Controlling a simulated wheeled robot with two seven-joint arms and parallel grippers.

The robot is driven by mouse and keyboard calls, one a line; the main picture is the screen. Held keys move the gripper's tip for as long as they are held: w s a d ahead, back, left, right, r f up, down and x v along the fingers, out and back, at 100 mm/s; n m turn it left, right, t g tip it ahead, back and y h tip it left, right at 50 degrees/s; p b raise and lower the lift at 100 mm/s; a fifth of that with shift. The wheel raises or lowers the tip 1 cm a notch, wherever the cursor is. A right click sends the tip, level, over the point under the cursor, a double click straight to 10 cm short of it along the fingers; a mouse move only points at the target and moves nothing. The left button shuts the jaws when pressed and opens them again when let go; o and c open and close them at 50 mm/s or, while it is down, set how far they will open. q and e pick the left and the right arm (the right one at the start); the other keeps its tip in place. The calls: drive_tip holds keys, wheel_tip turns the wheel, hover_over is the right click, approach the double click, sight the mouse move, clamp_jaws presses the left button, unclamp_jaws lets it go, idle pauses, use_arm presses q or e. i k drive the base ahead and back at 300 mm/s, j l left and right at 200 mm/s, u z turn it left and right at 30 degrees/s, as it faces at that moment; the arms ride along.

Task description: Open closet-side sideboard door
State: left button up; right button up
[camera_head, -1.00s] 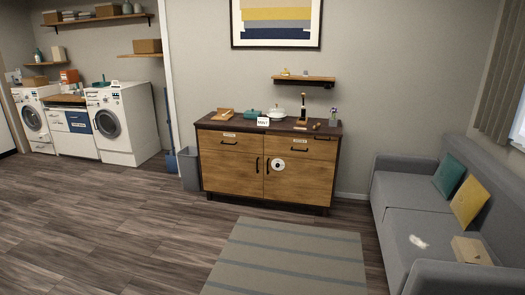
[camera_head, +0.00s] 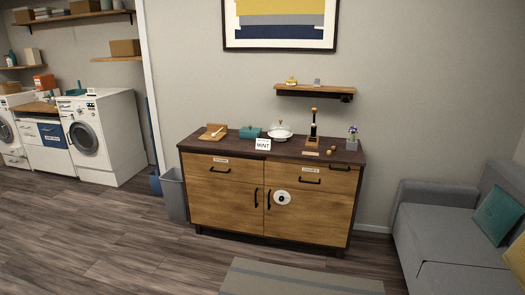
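The sideboard (camera_head: 225,204) stands against the wall in the middle of the head view, with a dark top and frame and wooden fronts. Its left door (camera_head: 222,206) has a black vertical handle (camera_head: 256,197) near the middle seam. Its right door (camera_head: 312,217) has a black handle (camera_head: 268,199) beside that seam and a round white disc (camera_head: 282,198) with a dark centre. Both doors are shut. Two drawers with black handles and small labels sit above them, also shut. Neither of my grippers is in view.
A grey bin (camera_head: 174,195) stands at the sideboard's left side, near washing machines (camera_head: 105,135). A grey sofa (camera_head: 440,235) is at right and a striped rug (camera_head: 300,280) lies in front. Items stand on the sideboard top, including a MINT card (camera_head: 263,144). Floor at left is clear.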

sight(230, 205)
drive_tip(key=i, duration=1.7)
